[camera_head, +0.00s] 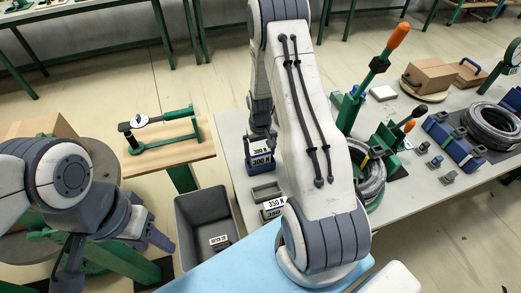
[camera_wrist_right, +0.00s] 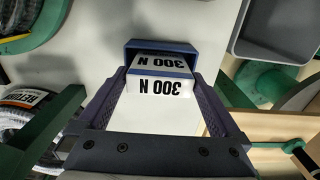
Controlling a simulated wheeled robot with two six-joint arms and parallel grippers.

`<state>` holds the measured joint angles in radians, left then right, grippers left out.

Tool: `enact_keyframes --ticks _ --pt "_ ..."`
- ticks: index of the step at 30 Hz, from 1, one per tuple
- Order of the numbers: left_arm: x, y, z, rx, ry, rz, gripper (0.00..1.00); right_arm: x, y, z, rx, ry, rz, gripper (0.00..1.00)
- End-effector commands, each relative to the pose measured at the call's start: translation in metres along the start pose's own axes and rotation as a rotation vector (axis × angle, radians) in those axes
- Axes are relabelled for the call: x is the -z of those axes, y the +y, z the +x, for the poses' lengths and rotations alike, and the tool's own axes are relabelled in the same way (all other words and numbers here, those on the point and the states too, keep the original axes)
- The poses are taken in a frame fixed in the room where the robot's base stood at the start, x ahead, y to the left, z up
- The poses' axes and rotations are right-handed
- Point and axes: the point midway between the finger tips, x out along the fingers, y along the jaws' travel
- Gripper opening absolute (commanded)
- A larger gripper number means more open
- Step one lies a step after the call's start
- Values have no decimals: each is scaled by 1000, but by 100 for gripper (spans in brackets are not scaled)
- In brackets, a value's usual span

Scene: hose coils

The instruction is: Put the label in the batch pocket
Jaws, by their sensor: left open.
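A white 300 N label (camera_wrist_right: 160,88) lies between the fingers of my right gripper (camera_wrist_right: 160,78). Whether the fingers press on the label is unclear. A white 350 N label (camera_head: 275,203) stands at a grey holder nearby. A grey bin (camera_head: 188,222) holds a small white tag (camera_head: 218,239) near a dark part; I cannot tell whether this is the batch pocket. My left gripper (camera_head: 115,250) is open, left of the bin.
My right arm hides much of the bench (camera_head: 440,190) centre. Hose coils (camera_head: 494,122), orange-handled tools (camera_head: 398,36) and blue blocks (camera_head: 455,143) stand on the right. A wooden stand with a green clamp (camera_head: 165,144) is behind the bin. A light blue surface (camera_head: 220,272) is in front.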

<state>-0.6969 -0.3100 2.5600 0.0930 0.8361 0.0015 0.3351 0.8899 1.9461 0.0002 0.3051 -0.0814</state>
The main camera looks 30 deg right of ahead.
Motion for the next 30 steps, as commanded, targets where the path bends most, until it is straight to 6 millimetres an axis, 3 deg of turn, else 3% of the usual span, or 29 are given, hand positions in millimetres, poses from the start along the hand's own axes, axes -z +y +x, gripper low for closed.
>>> enact_keyframes --ticks 8,15,21,30 --pt "0 0 6 0 0 0 50 1 0 -26 0 5 0 100" --pt "-1 -1 19 0 0 1 50 2 0 -78 -1 7 -1 100" --pt "-1 -2 24 0 0 1 50 1 0 -111 0 3 0 100" --pt "-1 -2 25 0 0 1 50 -1 -5 -126 0 1 -10 100"
